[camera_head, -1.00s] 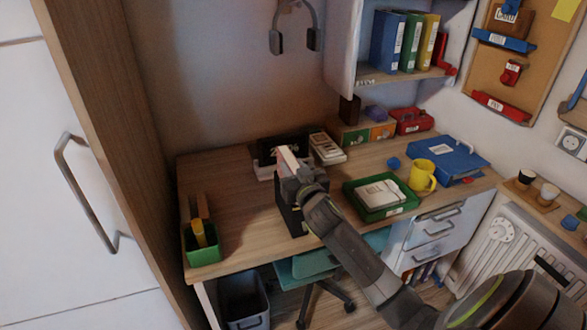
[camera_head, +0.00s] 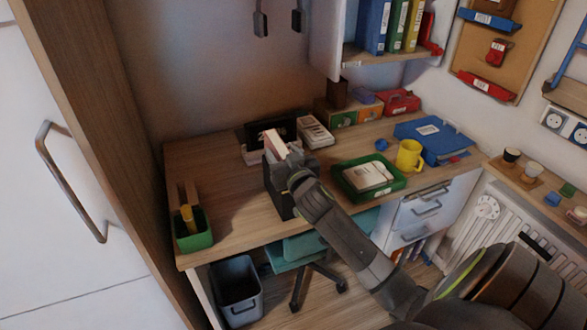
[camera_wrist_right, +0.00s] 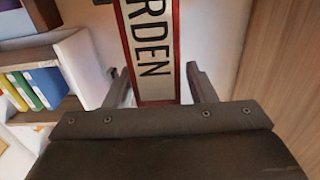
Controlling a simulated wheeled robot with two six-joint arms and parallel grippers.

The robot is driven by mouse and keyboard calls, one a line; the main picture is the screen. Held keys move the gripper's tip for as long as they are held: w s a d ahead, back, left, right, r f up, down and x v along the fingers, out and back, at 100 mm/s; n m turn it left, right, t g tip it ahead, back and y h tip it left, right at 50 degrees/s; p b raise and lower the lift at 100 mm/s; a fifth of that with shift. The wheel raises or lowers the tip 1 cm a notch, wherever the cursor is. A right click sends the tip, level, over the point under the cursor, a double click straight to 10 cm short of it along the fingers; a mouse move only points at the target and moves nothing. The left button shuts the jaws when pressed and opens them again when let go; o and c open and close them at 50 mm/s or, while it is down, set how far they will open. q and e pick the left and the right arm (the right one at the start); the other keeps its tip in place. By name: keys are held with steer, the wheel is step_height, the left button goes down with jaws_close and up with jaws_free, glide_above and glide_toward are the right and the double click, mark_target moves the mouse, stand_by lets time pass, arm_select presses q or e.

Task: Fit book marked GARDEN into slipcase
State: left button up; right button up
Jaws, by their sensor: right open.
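The book marked GARDEN (camera_head: 273,143) stands upright on the desk, its pale top and red edge showing above my right gripper (camera_head: 283,164). In the right wrist view its red-bordered spine (camera_wrist_right: 152,50) shows the letters "RDEN" between my two fingers. The fingers stand apart on either side with gaps, so my right gripper is open around the book. A dark box, seemingly the slipcase (camera_head: 278,200), stands below the book and gripper. My gripper hides where book and box meet, so I cannot tell how deep the book sits. My left gripper is not in view.
A green tray (camera_head: 349,187) with pale items and a yellow mug (camera_head: 409,156) stand to the right. A green bin (camera_head: 193,240) stands at the desk's left end. A black object (camera_head: 270,133) stands behind the book. The desk left of the slipcase is clear.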

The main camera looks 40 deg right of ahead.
steer(key=v, duration=1.1)
steer(key=shift+b, duration=0.4)
steer(key=shift+w, duration=0.1)
